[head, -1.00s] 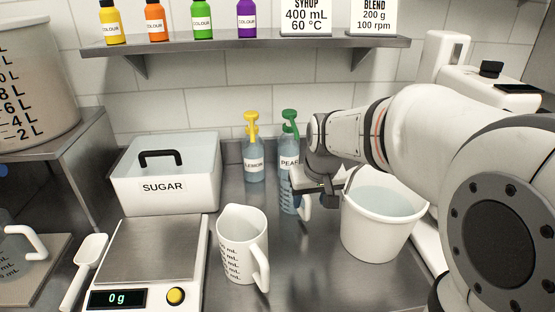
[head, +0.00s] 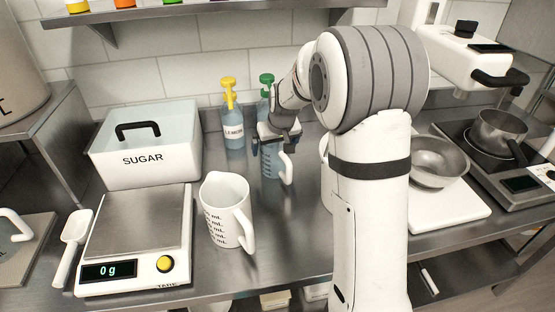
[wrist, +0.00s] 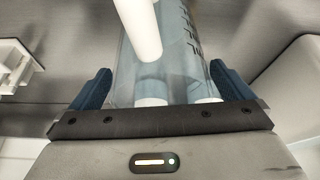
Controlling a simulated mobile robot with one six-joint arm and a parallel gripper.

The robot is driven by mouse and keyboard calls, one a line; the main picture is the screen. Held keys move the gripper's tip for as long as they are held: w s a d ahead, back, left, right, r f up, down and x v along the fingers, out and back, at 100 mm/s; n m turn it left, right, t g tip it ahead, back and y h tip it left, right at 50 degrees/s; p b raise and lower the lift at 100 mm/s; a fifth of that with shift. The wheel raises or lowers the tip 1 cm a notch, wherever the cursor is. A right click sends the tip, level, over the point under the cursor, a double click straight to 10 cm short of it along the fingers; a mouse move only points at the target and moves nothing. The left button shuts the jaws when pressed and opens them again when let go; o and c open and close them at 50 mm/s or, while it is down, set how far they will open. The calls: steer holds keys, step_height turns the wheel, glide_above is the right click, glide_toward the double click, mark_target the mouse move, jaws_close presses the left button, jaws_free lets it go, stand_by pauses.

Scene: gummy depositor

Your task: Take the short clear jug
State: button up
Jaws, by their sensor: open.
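The short clear jug (head: 272,166) stands on the steel bench in front of the pump bottles. It has a bluish see-through body and a white handle (head: 286,167). My gripper (head: 276,140) is at its top, partly hiding it. In the wrist view the clear jug (wrist: 178,60) lies between my two blue fingers (wrist: 162,88), with its white handle and dark markings showing. The fingers are open, one on each side of it. I cannot tell whether they touch it.
A white measuring jug (head: 226,210) stands close at front left, beside the scale (head: 138,222) reading 0 g. The sugar box (head: 145,160) is behind the scale. Yellow-topped (head: 232,128) and green-topped (head: 266,100) bottles stand behind. My arm mostly hides a white bucket on the right.

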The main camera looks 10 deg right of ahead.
steer(key=shift+x, duration=0.85)
steer(key=shift+c, duration=0.2)
steer(key=shift+r, duration=0.1)
steer(key=c, duration=0.9)
